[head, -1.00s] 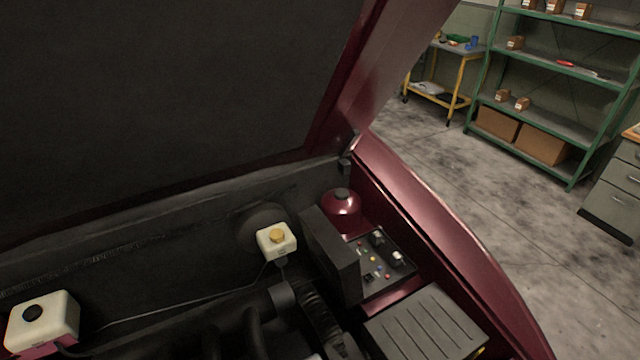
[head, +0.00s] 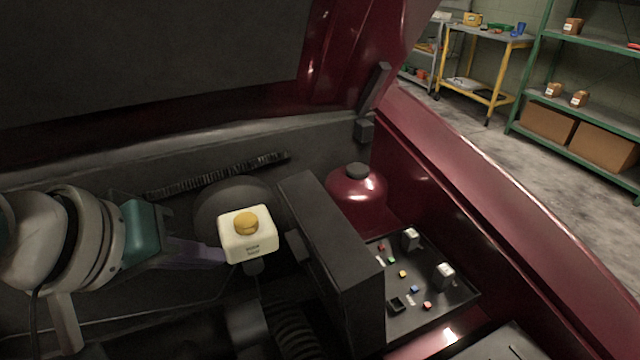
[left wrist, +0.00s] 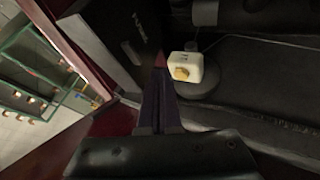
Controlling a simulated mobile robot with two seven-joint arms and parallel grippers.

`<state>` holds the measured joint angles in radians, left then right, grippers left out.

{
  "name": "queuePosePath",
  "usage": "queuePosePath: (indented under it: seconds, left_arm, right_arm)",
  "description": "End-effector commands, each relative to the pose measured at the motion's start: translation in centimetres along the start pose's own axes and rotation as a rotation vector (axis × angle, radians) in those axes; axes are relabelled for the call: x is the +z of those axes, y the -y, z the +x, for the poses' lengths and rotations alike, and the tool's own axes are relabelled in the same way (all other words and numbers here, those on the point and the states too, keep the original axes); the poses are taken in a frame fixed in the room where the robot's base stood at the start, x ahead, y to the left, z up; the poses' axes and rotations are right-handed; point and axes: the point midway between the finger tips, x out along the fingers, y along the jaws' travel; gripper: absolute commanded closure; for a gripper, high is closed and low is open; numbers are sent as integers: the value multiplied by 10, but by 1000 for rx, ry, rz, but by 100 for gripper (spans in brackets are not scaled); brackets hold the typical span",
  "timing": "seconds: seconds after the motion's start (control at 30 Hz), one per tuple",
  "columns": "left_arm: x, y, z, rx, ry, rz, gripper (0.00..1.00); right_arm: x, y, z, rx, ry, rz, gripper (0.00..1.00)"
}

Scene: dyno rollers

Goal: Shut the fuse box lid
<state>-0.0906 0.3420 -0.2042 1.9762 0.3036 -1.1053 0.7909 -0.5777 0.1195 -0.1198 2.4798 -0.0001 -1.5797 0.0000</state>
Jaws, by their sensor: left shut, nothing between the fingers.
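The fuse box (head: 452,297) is open, with small coloured fuses and relays showing inside it. Its black lid (head: 345,262) stands upright along the box's left side; a dark panel with pale lettering in the left wrist view (left wrist: 128,48) looks like the same lid. My left gripper (head: 218,256) comes in from the left with its purple fingers closed and empty. Its tip is beside the white reservoir with the yellow cap (head: 248,242), left of the lid and apart from it in the head view. The closed fingers also show in the left wrist view (left wrist: 160,65). My right gripper is out of view.
A dark red round tank (head: 355,195) stands behind the fuse box. The raised hood (head: 150,60) hangs over the engine bay, and the red fender (head: 500,210) bounds it on the right. Shelves (head: 575,95) and a yellow cart (head: 470,90) stand well beyond.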

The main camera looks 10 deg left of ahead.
Motion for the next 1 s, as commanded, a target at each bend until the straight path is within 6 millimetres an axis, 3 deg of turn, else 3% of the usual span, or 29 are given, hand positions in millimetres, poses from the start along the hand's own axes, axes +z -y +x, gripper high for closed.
queuePosePath:
  seconds: [0.5, 0.7, 1.0]
  left_arm:
    - [1, 0, 99, -1, 0, 3, 100]
    - [-3, -30, 104, 1, 0, 4, 100]
    - [-3, -38, 107, -1, 0, 4, 100]
  right_arm:
    - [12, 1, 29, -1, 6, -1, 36]
    - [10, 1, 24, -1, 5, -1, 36]
    - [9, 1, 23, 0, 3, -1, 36]
